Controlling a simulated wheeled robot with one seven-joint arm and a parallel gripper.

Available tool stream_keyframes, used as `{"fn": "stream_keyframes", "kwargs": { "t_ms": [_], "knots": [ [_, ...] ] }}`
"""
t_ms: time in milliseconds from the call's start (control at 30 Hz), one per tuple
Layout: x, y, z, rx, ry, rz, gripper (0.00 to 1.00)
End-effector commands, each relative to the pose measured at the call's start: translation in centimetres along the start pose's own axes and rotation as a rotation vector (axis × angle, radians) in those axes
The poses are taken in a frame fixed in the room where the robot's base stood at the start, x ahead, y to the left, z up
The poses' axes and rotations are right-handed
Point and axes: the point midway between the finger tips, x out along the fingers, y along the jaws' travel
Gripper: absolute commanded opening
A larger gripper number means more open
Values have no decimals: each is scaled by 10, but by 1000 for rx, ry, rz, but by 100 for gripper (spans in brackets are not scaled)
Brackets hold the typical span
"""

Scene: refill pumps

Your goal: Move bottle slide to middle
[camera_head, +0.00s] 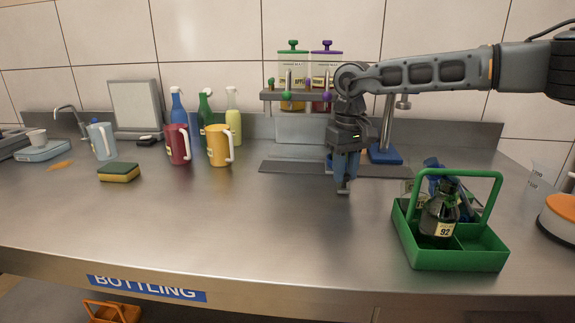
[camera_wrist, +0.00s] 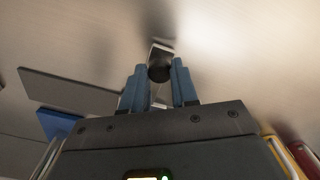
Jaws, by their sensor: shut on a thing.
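My gripper (camera_head: 343,181) is over the counter in front of the pump station, fingers pointing down. In the wrist view my gripper (camera_wrist: 159,68) is shut on a dark round knob (camera_wrist: 159,74) with a pale metal tab (camera_wrist: 161,55) beside it. I take this knob to be the handle of the bottle slide. A small pale end shows below the fingertips in the head view. A flat dark strip (camera_head: 290,167) lies under the pumps, partly hidden behind my gripper; it also shows in the wrist view (camera_wrist: 70,92). I see no bottle on the slide.
A green carrier (camera_head: 480,258) with a dark bottle (camera_head: 439,215) stands at right. A yellow mug (camera_head: 219,146), red mug (camera_head: 177,143), spray bottles and a sponge (camera_head: 119,172) stand left. Pump containers (camera_head: 293,70) are behind my arm. The front counter is clear.

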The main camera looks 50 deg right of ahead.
Motion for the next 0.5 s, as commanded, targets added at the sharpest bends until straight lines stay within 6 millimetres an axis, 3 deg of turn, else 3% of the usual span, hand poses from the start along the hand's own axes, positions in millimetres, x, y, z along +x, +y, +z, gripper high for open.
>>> {"fn": "stream_keyframes", "kwargs": {
  "t_ms": [500],
  "knots": [
    [0,30,17,1,0,0,9]
  ]
}}
